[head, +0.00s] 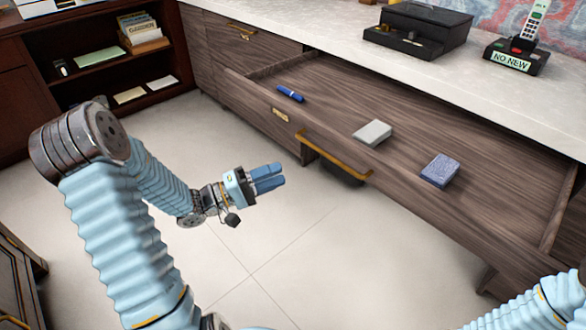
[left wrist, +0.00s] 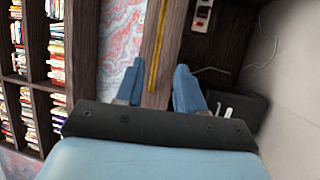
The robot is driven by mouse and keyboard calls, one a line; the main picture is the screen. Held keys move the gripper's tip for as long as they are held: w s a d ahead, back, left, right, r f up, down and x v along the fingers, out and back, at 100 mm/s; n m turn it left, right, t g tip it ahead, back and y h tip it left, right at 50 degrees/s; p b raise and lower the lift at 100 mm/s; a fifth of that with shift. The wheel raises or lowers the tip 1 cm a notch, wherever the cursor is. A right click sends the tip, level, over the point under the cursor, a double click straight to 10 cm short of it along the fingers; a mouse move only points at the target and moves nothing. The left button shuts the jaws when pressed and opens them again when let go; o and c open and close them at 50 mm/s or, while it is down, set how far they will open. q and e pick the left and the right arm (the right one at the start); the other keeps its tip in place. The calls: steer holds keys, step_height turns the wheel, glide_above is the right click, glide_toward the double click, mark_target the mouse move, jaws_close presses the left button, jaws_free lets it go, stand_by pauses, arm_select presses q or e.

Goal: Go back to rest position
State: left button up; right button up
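My left gripper (head: 270,178) is in front of the open drawer, over the floor, with nothing in it. In the left wrist view its two blue fingers (left wrist: 160,85) stand apart with a gap between them. The open wooden drawer (head: 470,120) holds a blue pen-like item (head: 290,94), a light grey block (head: 372,132) and a blue-purple block (head: 440,170). Part of my right arm (head: 545,305) shows at the bottom right; its gripper is out of view.
The drawer's gold handle (head: 335,153) faces the left gripper. On the marble top (head: 330,30) stand a black box (head: 418,28) and a phone base (head: 515,57) reading "NO NEW". A dark bookshelf (head: 100,60) is at the upper left.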

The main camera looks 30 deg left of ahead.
arm_select(q)
steer(key=shift+s+a+f, duration=0.1)
steer(key=shift+s+a, duration=0.3)
steer(key=shift+s, duration=0.05)
steer(key=w+d+f+g+y, duration=0.1)
steer(key=d+f+y, duration=0.25)
steer(key=f, duration=0.35)
steer(key=w+d+f+m+g+y, duration=0.1)
steer(key=w+d+f+g+y, duration=0.1)
steer(key=d+f, duration=0.3)
steer(key=w+d+f+g+y, duration=0.1)
steer(key=d+f+y, duration=0.15)
steer(key=f, duration=0.55)
steer(key=s+d+f+m+g, duration=0.3)
steer(key=s+d+f+g, duration=0.2)
steer(key=s, duration=0.3)
steer(key=s+d+f+m+g+y, duration=0.1)
steer(key=s+d+f+m+g, duration=0.2)
steer(key=s+f, duration=0.4)
steer(key=shift+s+d+g, duration=0.85)
steer(key=shift+s+g, duration=0.15)
steer(key=shift+s, duration=0.2)
